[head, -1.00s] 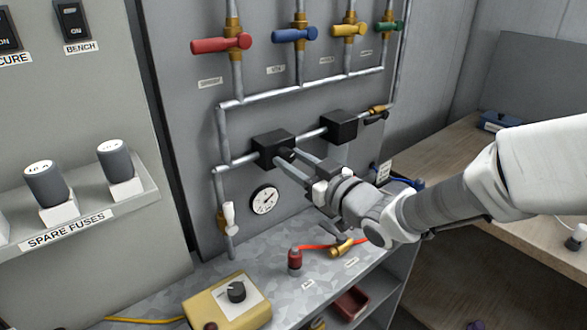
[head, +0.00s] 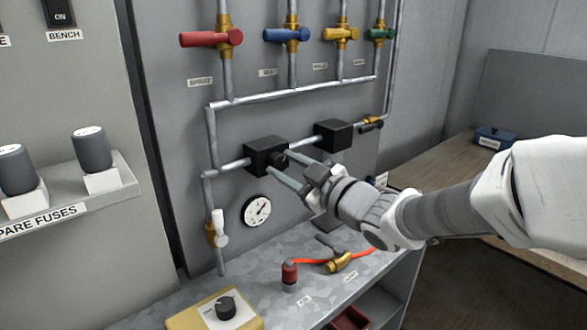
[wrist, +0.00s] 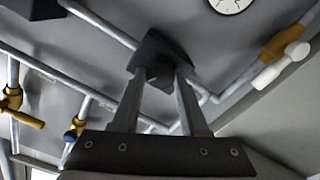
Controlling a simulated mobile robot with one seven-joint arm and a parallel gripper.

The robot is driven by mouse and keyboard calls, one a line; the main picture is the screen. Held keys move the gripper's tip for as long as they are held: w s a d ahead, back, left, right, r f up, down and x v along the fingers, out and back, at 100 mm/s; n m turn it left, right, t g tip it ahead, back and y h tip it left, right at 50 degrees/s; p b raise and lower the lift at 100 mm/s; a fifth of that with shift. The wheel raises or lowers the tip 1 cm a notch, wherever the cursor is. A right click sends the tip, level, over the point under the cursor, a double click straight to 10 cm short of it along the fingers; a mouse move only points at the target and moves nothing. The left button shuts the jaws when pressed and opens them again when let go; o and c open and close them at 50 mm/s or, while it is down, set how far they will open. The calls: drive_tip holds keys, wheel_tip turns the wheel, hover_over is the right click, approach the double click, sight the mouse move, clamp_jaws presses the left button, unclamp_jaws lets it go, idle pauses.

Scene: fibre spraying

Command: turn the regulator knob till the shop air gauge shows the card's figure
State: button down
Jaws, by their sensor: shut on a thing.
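The regulator is a black block (head: 263,156) on the grey pipe panel, with a round dark knob (head: 280,158) on its front. My gripper (head: 281,164) comes from the right, its two fingers on either side of the knob. In the wrist view the fingers (wrist: 158,82) are closed on the sides of the knob (wrist: 160,76). The white shop air gauge (head: 256,211) is below the regulator, unobstructed; its figures are too small to read. Its face also shows partly at the top of the wrist view (wrist: 230,4). I cannot make out the card.
A second black block (head: 333,134) sits right of the regulator on the pipe. Red (head: 210,39), blue, yellow and green valve handles are above. A white-handled valve (head: 220,228) is at lower left. The bench below holds a red fitting (head: 289,276) and a yellow box (head: 214,312).

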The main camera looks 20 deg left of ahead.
drive_tip(key=shift+c, duration=2.1)
unclamp_jaws()
drive_tip(key=p+v, duration=0.2)
drive_tip(key=v, duration=1.5)
drive_tip(key=shift+d, duration=0.2)
